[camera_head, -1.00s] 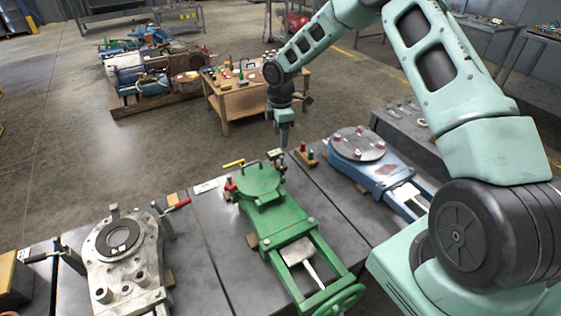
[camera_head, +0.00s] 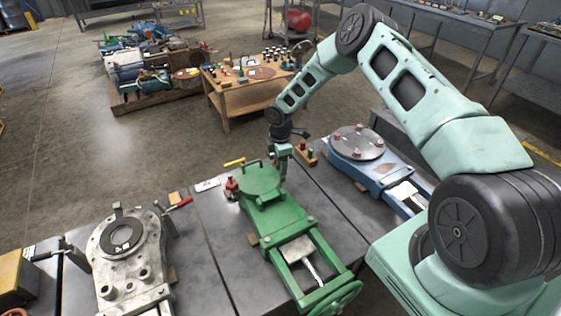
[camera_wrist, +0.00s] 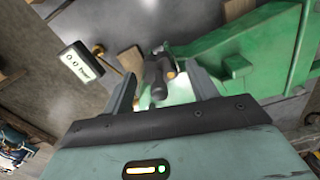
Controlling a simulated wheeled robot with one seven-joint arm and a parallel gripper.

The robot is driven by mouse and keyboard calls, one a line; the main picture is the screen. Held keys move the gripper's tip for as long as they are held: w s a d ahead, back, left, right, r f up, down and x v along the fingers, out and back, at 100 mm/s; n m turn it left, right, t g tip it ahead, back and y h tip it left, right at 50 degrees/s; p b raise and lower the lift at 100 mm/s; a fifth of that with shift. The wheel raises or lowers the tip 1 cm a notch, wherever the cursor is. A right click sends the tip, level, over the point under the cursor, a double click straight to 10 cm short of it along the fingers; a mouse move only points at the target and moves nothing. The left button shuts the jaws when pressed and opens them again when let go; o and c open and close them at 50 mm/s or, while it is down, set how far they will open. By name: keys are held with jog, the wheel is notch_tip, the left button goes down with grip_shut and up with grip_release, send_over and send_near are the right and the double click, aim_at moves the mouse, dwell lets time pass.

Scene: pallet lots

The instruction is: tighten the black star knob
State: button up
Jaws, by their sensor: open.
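The green gate-valve-like fixture (camera_head: 262,186) lies on the grey bench, with a round plate at its far end and a green handwheel (camera_head: 335,298) at its near end. My gripper (camera_head: 281,172) is low at the far right side of that round plate. In the wrist view my gripper (camera_wrist: 163,72) is open, with one finger on each side of a dark knob-like part (camera_wrist: 156,82) beside green metal. I cannot make out a star shape on it, or whether the fingers touch it. In the head view my gripper hides this part.
A white tag (camera_head: 207,185) and a yellow-handled tool (camera_head: 234,162) lie left of the green fixture. A blue fixture (camera_head: 365,160) stands to the right, a grey metal one (camera_head: 130,250) to the left. A small wooden block with pegs (camera_head: 306,154) is just right of my gripper.

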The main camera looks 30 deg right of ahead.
jog(key=c, duration=1)
jog(key=shift+m, duration=0.3)
jog(key=shift+w+f+m+b, duration=0.1)
jog(key=shift+m+b, duration=1.1)
jog(key=m+b, duration=0.2)
jog(key=m, duration=0.1)
jog(key=shift+m, duration=0.4)
jog(key=m+b, duration=0.2)
jog(key=m, duration=0.3)
jog(key=shift+w+d+m, duration=0.1)
jog(key=shift+d+m, duration=0.05)
jog(key=shift+m, duration=0.25)
jog(key=o, duration=1)
